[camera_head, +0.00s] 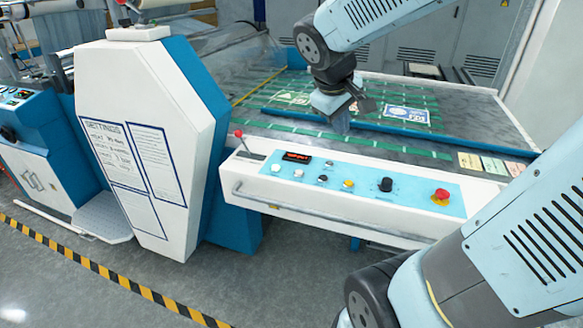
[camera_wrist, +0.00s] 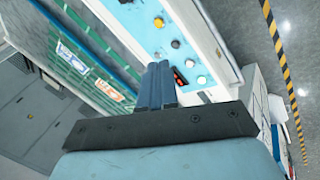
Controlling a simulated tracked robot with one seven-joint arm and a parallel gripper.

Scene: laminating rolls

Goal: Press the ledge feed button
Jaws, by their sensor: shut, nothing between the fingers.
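The ledge control panel (camera_head: 410,192) is a light blue strip on a white ledge. It carries white buttons (camera_head: 298,173), small black controls (camera_head: 322,179), a yellow button (camera_head: 347,185), a black knob (camera_head: 385,185) and a red mushroom button (camera_head: 440,196). I cannot read which one is the feed button. My gripper (camera_head: 342,126) is shut and empty, pointing down over the machine bed behind the panel, apart from the buttons. In the wrist view its closed fingers (camera_wrist: 158,80) overlap part of the panel (camera_wrist: 133,14); a yellow button (camera_wrist: 158,22) shows beyond the fingertips.
A red-knobbed lever (camera_head: 239,134) stands at the panel's left end beside a red-lit display (camera_head: 297,157). A tall white cabinet (camera_head: 140,130) stands left of it. A blue bar (camera_head: 430,138) crosses the bed behind the ledge. A rail (camera_head: 300,214) runs along the ledge front.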

